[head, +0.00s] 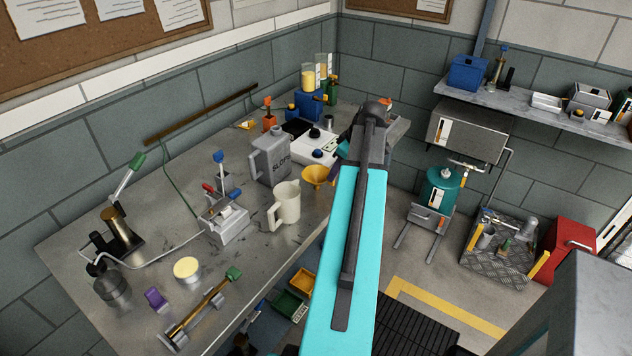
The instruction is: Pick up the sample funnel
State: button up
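The sample funnel appears to be the orange-yellow funnel (316,176) on the grey workbench (110,215), its wide mouth facing up. It stands between a cream jug (287,203) and a white device with black knobs (316,148). My cyan arm passes just to the right of the funnel and hides part of the bench there. A small dark part shows at the arm's left edge near the funnel, but I cannot make out what it is. I see no gripper fingers.
A grey SLOPS can (271,157) stands behind the jug. A valve block (222,215) is to the left. A brass tube with a green end (197,312) lies near the front edge. Green and yellow bins (290,306) sit below the bench. Bare bench shows at centre left.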

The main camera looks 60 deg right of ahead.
aim_at(330, 184)
jog(key=shift+w+f, duration=0.2)
jog(key=shift+f, duration=0.3)
jog(key=shift+f, duration=0.1)
jog(key=shift+p+x, duration=1.05)
jog(key=shift+x, duration=1.45)
grip_shut()
